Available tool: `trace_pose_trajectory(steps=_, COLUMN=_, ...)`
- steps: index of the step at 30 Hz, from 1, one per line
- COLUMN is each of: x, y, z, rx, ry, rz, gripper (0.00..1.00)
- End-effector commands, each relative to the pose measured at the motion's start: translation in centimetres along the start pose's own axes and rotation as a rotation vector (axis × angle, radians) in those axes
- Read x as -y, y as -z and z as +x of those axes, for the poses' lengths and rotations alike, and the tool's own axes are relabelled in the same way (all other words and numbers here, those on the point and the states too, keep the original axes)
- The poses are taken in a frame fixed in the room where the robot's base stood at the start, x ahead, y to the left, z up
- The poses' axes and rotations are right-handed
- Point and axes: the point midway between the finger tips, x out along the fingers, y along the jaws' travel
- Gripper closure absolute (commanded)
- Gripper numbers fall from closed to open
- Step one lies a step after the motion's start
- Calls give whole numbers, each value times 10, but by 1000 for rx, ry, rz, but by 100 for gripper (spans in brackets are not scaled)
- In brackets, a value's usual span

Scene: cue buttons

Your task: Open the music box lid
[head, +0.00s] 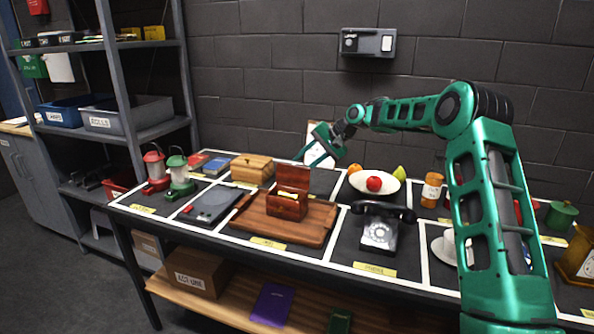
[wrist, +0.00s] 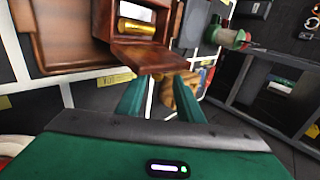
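The music box (head: 286,208) is a small red-brown wooden box on a wooden board (head: 262,223) in the middle of the table. Its lid (head: 293,177) stands raised at the back, so the box is open. A gold cylinder shows inside, clearest in the wrist view (wrist: 138,26). The lid (wrist: 142,55) appears there nearest the fingers. My gripper (head: 320,146) is above and behind the box, to its right, apart from the lid in the head view. In the wrist view its two green fingers (wrist: 160,88) are spread with nothing held between them.
A light wooden box (head: 252,168) stands behind left, with red and green lanterns (head: 178,172) farther left. A black telephone (head: 380,226) stands to the right. A white bowl of fruit (head: 374,182) is behind it. My arm spans the right side.

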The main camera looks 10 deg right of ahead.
Motion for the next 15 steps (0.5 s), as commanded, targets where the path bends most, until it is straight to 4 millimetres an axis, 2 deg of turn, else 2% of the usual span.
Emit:
trace_pose_trajectory(steps=1, x=0, y=1, z=-11, rx=-3, ry=1, rz=0, gripper=66)
trace_pose_trajectory(steps=6, x=-1, y=1, z=-38, rx=-2, ry=0, rz=2, gripper=66)
trace_pose_trajectory(steps=10, x=-1, y=0, z=-50, rx=0, ry=0, rz=2, gripper=66)
trace_pose_trajectory(steps=15, x=-1, y=0, z=-56, rx=1, ry=-1, rz=2, gripper=66)
